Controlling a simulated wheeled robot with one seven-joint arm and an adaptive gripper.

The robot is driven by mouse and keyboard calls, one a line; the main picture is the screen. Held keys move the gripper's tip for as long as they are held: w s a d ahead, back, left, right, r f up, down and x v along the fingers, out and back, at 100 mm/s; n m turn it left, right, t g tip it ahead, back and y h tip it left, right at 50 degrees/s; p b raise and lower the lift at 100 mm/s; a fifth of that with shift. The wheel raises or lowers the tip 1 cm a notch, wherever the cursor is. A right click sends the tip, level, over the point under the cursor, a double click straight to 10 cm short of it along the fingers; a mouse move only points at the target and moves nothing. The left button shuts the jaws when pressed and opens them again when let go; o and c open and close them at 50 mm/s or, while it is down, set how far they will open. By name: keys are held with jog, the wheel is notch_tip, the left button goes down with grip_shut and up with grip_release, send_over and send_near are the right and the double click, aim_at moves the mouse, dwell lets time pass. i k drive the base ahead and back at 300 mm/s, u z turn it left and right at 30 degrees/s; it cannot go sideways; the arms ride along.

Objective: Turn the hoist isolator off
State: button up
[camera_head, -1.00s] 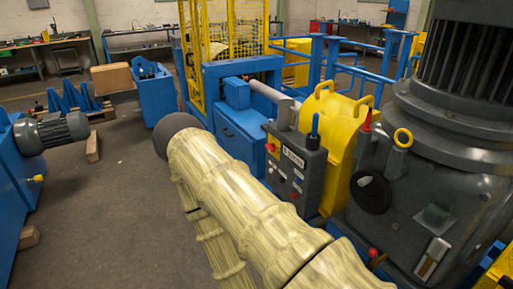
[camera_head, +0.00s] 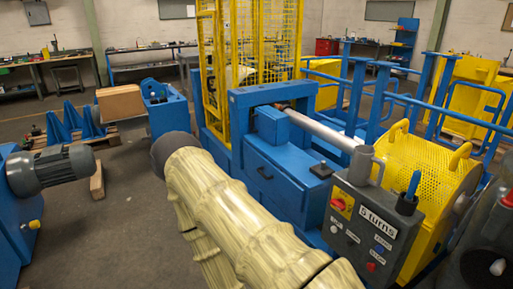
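A grey control box (camera_head: 372,225) stands at the lower right, with a label reading "5 turns". A red switch on a yellow plate (camera_head: 341,204) sits at its upper left; it may be the hoist isolator, but I see no label naming it so. Its exact position is too small to read. Below are small pale, blue and red buttons (camera_head: 371,266). A blue handle (camera_head: 413,186) stands up at the box's top right. My arm in a pale yellow sleeve (camera_head: 235,220) crosses the lower middle, left of the box. My gripper is not in view.
A blue machine frame (camera_head: 285,180) with a steel shaft (camera_head: 325,132) stands behind the box. A yellow perforated guard (camera_head: 425,165) is beside it. A grey motor (camera_head: 52,170) on a blue base is at the left. Open floor (camera_head: 110,230) lies between.

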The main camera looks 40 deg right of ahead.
aim_at(340, 204)
jog(key=i, duration=3.3)
jog(key=z, duration=2.9)
